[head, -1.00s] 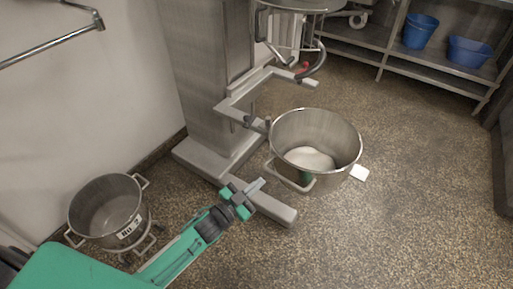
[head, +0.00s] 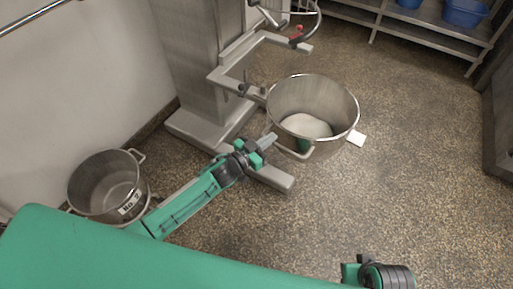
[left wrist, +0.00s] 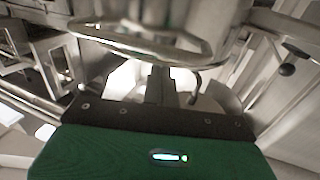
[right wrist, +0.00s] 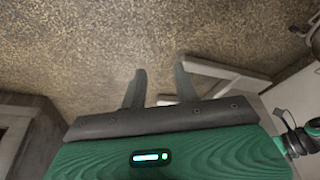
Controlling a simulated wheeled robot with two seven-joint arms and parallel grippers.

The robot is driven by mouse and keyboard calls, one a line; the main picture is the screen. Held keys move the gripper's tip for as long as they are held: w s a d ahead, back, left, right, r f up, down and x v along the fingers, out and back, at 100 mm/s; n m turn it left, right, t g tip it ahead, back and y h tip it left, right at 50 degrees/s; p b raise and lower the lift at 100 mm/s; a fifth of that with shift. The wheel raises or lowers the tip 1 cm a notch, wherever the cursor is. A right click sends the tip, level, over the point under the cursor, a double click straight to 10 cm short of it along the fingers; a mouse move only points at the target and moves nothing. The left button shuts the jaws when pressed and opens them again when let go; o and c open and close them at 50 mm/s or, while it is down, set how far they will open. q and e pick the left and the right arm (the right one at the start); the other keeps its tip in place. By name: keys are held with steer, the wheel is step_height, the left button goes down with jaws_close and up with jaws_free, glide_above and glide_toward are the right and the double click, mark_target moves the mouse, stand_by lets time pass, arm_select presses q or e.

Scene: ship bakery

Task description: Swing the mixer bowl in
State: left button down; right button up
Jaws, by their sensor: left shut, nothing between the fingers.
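The steel mixer bowl (head: 338,98) hangs in the bowl arm (head: 222,80) of the mixer (head: 190,50), swung out to the right of the column. A pale white mass (head: 305,125) lies in it. A looped handle (head: 291,152) is on its near left side. My left gripper (head: 268,141) is shut and empty, right beside this handle; I cannot tell whether it touches. Its closed fingers (left wrist: 161,85) also show in the left wrist view. My right gripper (right wrist: 160,78) is open and empty, over bare floor.
A second steel bowl (head: 92,185) with a label stands on a dolly by the wall at left. The mixer's base foot (head: 270,178) runs out under my left gripper. A shelf (head: 430,35) with blue tubs (head: 465,12) is at the back right. The floor right of the bowl is clear.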

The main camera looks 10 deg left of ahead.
mark_target(283, 129)
arm_select(q)
steer(key=shift+x, duration=1.75)
steer(key=shift+d, duration=0.1)
